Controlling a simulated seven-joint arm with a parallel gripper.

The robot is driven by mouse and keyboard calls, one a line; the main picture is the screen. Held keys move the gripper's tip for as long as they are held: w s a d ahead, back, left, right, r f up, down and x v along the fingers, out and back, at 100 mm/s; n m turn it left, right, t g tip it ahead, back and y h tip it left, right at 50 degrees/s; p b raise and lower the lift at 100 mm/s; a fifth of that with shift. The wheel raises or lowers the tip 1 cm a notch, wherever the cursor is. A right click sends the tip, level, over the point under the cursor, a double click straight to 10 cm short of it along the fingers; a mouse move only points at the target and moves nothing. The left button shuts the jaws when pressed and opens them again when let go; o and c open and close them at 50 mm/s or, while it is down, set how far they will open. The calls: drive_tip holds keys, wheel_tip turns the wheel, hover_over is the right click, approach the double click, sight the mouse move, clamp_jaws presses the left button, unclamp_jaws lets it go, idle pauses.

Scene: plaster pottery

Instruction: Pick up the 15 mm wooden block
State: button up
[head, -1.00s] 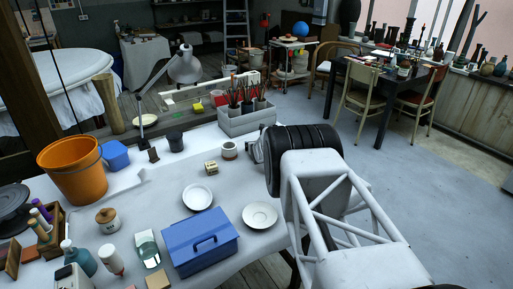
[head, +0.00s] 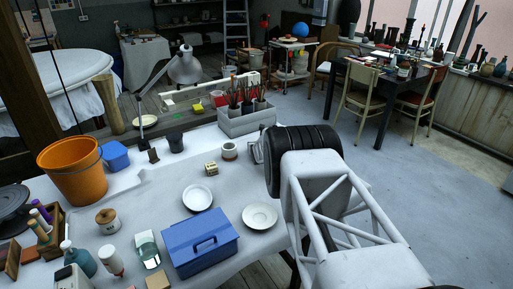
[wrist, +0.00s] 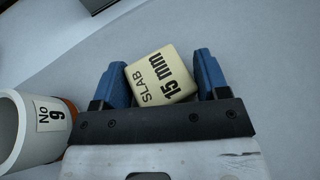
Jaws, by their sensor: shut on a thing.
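The wooden block (wrist: 160,76) is pale cream and marked "SLAB 15 mm". In the wrist view it sits between the two blue fingers of my gripper (wrist: 162,80), which is shut on it. The block is turned a little relative to the fingers, and its marked face shows. In the head view my gripper (head: 257,151) is partly hidden behind my dark wrist, near the right edge of the white table. The held block cannot be made out there.
A white pot (wrist: 32,128) labelled "No 9" stands close left of my gripper in the wrist view. On the table (head: 160,185) are another small block (head: 211,168), two saucers, a blue toolbox (head: 200,243) and a grey brush caddy (head: 246,120).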

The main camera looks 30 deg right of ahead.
drive_tip(key=shift+r, duration=0.15)
drive_tip(key=shift+r, duration=0.8)
wheel_tip(320, 180, up, 2)
drive_tip(key=shift+r, duration=0.1)
drive_tip(key=shift+s+a+r, duration=0.15)
drive_tip(key=shift+s+a, duration=0.95)
drive_tip(key=shift+s, duration=1.3)
drive_tip(key=shift+s+a+r, duration=0.15)
drive_tip(key=shift+s+a, duration=0.95)
drive_tip(key=shift+s, duration=1.35)
drive_tip(key=shift+s+a+r, duration=0.15)
drive_tip(key=shift+s+a, duration=0.95)
drive_tip(key=shift+s, duration=1.3)
